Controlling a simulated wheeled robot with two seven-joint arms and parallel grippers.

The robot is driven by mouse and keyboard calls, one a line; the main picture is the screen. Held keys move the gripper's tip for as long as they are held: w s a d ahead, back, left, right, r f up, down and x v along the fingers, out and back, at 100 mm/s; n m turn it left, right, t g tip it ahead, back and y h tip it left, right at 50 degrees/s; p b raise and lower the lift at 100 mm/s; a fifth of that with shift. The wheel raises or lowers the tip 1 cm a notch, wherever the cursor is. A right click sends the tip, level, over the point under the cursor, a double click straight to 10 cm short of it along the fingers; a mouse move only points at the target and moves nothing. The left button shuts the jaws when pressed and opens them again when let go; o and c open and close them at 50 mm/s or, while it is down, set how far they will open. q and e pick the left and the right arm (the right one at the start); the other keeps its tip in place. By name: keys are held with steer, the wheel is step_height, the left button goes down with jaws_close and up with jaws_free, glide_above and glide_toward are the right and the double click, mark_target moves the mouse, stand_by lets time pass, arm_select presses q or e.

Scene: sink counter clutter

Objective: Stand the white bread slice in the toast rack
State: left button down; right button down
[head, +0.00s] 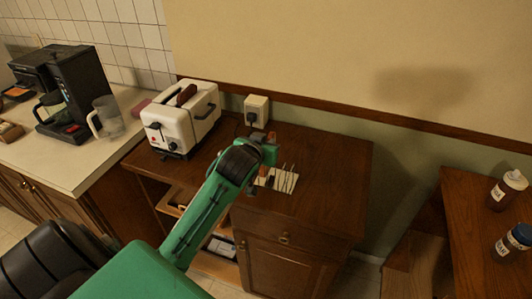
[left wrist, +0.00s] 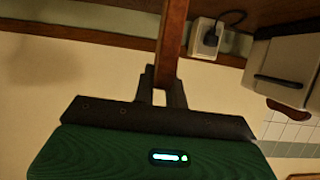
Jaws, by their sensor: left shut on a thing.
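My left gripper (head: 268,152) reaches over the brown cabinet top beside the toast rack. In the left wrist view its fingers (left wrist: 163,92) are shut on a thin brown-edged thing seen edge-on, which I take to be the bread slice (left wrist: 172,40). In the head view my gripper and arm hide most of the slice. The toast rack (head: 285,180), with thin upright dividers on a pale base, stands just right of and below the gripper, partly hidden by it. I cannot tell whether the slice touches the rack. My right gripper is not in view.
A white toaster (head: 181,120) with a dark slice on top stands left of the gripper. A wall socket with a plug (head: 256,111) is behind. A coffee machine (head: 75,90) and glass jug (head: 106,117) stand on the left counter. The cabinet top (head: 335,165) is clear to the right.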

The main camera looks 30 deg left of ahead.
arm_select(q)
steer(key=shift+f, duration=1.9)
steer(key=shift+f, duration=0.1)
steer(key=c, duration=1.4)
jaws_free()
steer(key=shift+c, duration=0.2)
steer(key=b+v, duration=0.1)
steer(key=v, duration=1.1)
